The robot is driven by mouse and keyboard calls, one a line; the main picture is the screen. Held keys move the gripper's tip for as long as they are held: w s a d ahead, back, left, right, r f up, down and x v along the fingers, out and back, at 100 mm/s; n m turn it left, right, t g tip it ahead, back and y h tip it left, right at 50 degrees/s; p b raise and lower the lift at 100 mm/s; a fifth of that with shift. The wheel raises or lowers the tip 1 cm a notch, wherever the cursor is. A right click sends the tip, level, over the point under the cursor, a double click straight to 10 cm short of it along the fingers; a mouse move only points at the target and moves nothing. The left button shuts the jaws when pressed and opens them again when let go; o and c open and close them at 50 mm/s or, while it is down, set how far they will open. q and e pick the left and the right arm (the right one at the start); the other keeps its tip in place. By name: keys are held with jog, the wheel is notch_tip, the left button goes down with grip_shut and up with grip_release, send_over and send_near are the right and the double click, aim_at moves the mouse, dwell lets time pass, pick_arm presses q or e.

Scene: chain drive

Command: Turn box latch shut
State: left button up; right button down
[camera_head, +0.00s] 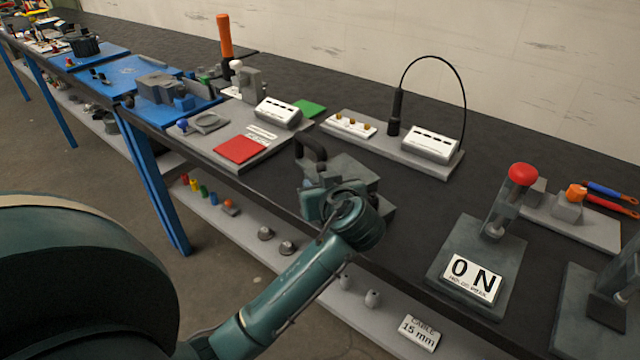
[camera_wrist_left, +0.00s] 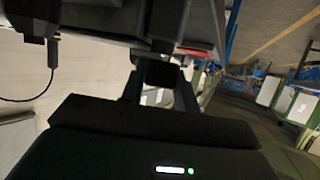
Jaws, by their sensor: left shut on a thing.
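My left gripper (camera_head: 316,197) is at the front of this box, partly hidden by my own wrist. In the left wrist view, the fingers of my left gripper (camera_wrist_left: 158,84) are closed around a small dark block, the box latch (camera_wrist_left: 158,71), just below the box's dark underside or front. The latch is hidden in the head view, and its exact angle is unclear. My right gripper is in neither view.
A grey board with a red pad (camera_head: 237,149) lies left of the box. A board with a black probe and cable (camera_head: 395,112) stands behind. A lower shelf (camera_head: 262,232) runs below the bench edge.

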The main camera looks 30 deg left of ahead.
pick_arm(q)
jog(key=shift+d+f+n+g+y+b, duration=0.1)
jog(key=shift+n+g+y+b, duration=0.3)
jog(key=shift+n+g+y, duration=0.5)
jog(key=shift+n+g, duration=1)
jog(key=shift+y+b, duration=0.3)
jog(key=o, duration=0.7)
